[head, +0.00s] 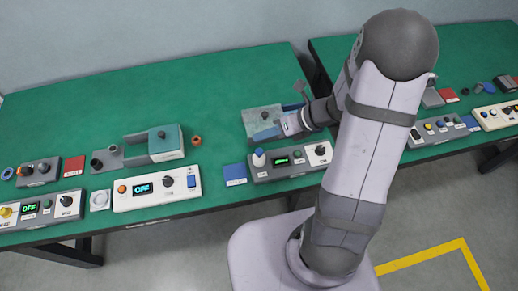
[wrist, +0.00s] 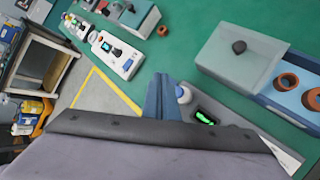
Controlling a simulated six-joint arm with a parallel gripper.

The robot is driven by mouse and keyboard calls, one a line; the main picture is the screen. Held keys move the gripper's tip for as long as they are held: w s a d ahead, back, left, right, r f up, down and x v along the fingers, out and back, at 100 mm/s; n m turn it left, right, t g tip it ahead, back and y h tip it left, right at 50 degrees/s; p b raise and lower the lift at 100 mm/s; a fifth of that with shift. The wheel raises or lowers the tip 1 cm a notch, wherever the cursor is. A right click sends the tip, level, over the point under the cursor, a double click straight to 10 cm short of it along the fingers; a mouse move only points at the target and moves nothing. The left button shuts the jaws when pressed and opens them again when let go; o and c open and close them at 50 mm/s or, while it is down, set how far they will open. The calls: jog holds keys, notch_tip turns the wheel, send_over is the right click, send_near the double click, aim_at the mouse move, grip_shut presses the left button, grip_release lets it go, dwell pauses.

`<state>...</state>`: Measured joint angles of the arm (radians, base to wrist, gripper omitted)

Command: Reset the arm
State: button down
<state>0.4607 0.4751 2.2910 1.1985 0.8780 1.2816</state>
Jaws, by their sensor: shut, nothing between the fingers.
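My gripper (wrist: 160,88) shows in the wrist view as two blue fingers pressed together, with nothing between them. In the head view my arm reaches over the green table from the front, and my gripper (head: 268,132) is near the grey-green box (head: 262,115). In the wrist view this box (wrist: 222,58) has a dark knob on its cover and lies to the right of my fingers, apart from them in the picture. The exact height of my fingers above the table cannot be told.
A control panel (head: 292,162) with a green display stands in front of the box. A blue pad (head: 234,174) lies to its left. Another panel (head: 157,189) reads OFF. Orange rings (wrist: 290,82) sit in a blue tray (wrist: 272,97). The table's back left is clear.

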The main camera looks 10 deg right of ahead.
dwell(0.6)
jog(key=s+d+f+n+g+h, duration=0.25)
jog(key=s+n, duration=0.55)
jog(key=n, duration=0.4)
jog(key=s+d+f+n+g+h, duration=0.1)
jog(key=s+d+n+g+h, duration=0.2)
jog(key=s+n, duration=0.7)
jog(key=w+a+r+n+t+h, duration=0.1)
jog(key=w+a+r+n+h, duration=0.2)
jog(key=r+n, duration=0.4)
jog(key=w+n, duration=0.1)
jog(key=n, duration=0.1)
jog(key=shift+w+r+n+t, duration=0.2)
jog(key=shift+w+n+t, duration=0.15)
jog(key=shift+w+n, duration=0.05)
